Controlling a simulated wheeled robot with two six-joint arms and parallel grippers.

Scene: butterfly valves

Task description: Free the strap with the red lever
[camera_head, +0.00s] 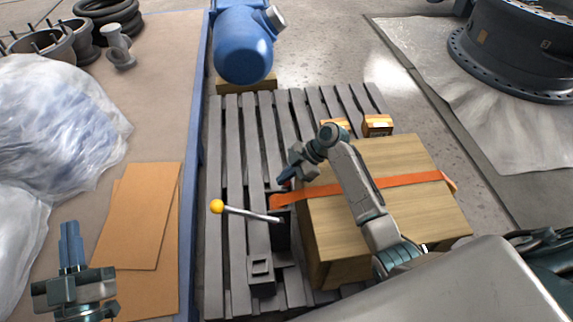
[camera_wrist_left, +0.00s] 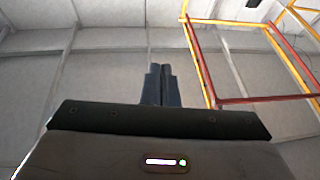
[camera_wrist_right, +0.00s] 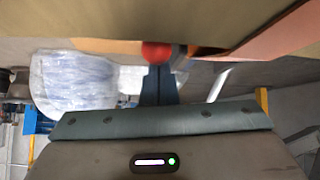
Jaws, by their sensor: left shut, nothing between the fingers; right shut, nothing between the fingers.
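An orange strap (camera_head: 385,183) runs across a wooden crate (camera_head: 340,230) on the grey slatted pallet. A red ball knob (camera_wrist_right: 157,51) shows just beyond my right fingertips in the right wrist view; in the head view only a bit of red (camera_head: 287,183) shows under that gripper. My right gripper (camera_head: 287,175) is shut and empty at the crate's left edge. I cannot tell whether it touches the knob. A second lever (camera_head: 250,214), a metal rod with a yellow ball, points left from a dark mount. My left gripper (camera_head: 70,240) is shut and empty at lower left, also seen in its wrist view (camera_wrist_left: 160,70).
A blue motor-like body (camera_head: 243,47) stands behind the pallet (camera_head: 235,150). Small orange-brown boxes (camera_head: 377,125) sit at the pallet's back. Cardboard sheets (camera_head: 140,215) and plastic wrapping (camera_head: 55,120) lie left of a blue edge. A large dark flanged ring (camera_head: 515,50) is at upper right.

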